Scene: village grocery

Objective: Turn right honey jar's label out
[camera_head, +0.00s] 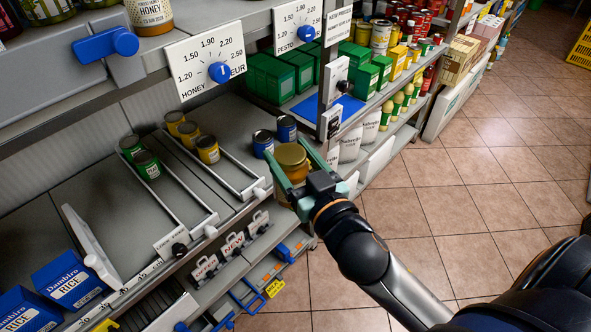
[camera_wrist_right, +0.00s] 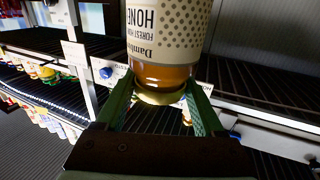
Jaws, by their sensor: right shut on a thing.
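My right gripper (camera_head: 287,168) is shut on a honey jar (camera_head: 292,156) with a gold lid, in front of the shelf's right section. In the right wrist view the jar (camera_wrist_right: 172,35) appears upside down between the green fingers (camera_wrist_right: 158,105). Its cream label with "FOREST HONEY" lettering and dots faces that wrist camera. In the head view, the lid hides most of this label. Another honey jar (camera_head: 150,14) stands on the upper shelf with its label facing out, above the HONEY price dial (camera_head: 210,62). My left gripper is out of view.
Blue tins (camera_head: 286,128) stand just behind the held jar. Yellow and green tins (camera_head: 208,149) stand in lanes on the lower shelf. A blue knob (camera_head: 105,43) juts from the upper shelf. The tiled floor (camera_head: 440,210) at right is clear.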

